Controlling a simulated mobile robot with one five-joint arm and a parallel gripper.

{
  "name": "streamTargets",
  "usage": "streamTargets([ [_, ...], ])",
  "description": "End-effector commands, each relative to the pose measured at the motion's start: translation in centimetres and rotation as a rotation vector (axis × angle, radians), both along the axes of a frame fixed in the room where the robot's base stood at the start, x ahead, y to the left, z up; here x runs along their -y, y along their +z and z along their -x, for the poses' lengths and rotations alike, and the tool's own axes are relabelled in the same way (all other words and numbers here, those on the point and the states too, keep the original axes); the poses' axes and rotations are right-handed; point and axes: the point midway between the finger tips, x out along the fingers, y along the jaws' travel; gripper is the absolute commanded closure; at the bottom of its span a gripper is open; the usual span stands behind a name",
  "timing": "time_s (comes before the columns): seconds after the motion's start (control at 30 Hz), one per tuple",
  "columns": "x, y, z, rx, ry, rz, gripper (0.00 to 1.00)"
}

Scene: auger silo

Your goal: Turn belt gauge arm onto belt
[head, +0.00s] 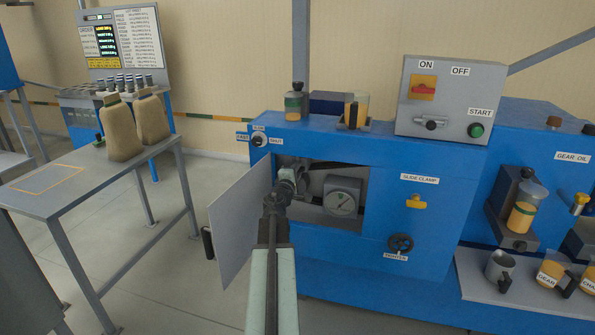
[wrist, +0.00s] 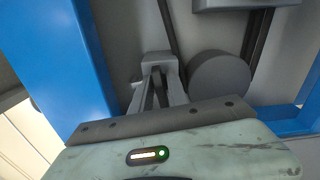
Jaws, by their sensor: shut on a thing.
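Part of a grey box, likely the gauge, shows at the top right of the wrist view (wrist: 245,4). My gripper (wrist: 155,62) reaches into the compartment left of the gauge, with its fingers close together on a small part that they mostly hide, by its place the gauge arm. Dark belt strands (wrist: 258,48) run behind, next to a round grey pulley (wrist: 218,76). My arm covers part of the opening in the head view.
The compartment door (head: 240,220) hangs open to the left of my arm. Blue frame walls border the opening closely. A yellow slide clamp knob (head: 416,202) and a dark tighten handwheel (head: 400,243) are to the right. A table with two sacks (head: 122,132) stands left.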

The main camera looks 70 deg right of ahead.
Motion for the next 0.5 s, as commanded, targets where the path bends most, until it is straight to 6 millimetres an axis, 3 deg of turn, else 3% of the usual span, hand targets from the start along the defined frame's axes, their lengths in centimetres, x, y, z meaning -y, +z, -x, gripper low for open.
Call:
streamTargets([
  [0.5, -0.05, -0.17, 0.13, 0.153, -0.002, -0.009, 1.00],
])
